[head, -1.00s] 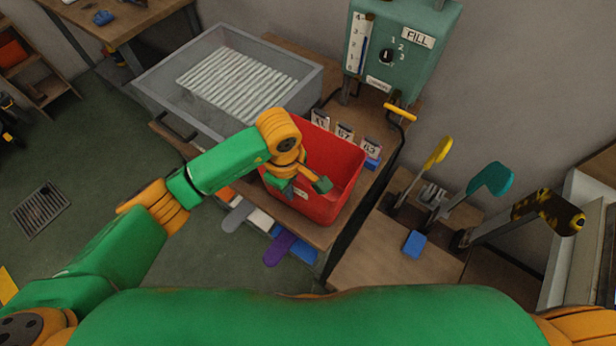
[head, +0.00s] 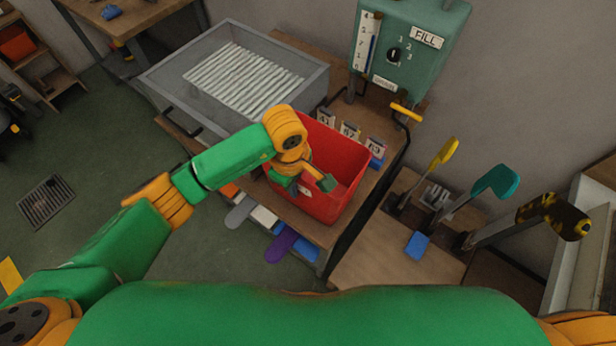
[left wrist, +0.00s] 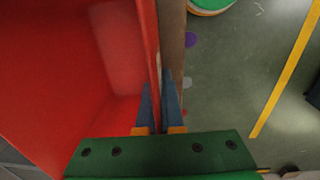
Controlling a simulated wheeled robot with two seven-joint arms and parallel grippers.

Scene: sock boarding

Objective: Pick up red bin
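The red bin (head: 345,155) stands upright on a wooden bench, open at the top. My left gripper (head: 306,184) is at its near wall, pointing down. In the left wrist view, the red bin (left wrist: 60,75) fills the left side. The two fingers of my left gripper (left wrist: 158,100) stand on either side of the bin's thin wall, one inside and one outside, close against it. The gripper appears shut on that wall. My right gripper is not in view.
A grey tray (head: 305,92) with a white slatted rack stands beside the bin. Label cards (head: 350,131) stand behind it. A green fill machine (head: 410,45) is at the back. Colored levers (head: 495,181) and a blue block (head: 417,246) are at the right. Flat colored sock shapes (head: 282,246) hang at the bench front.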

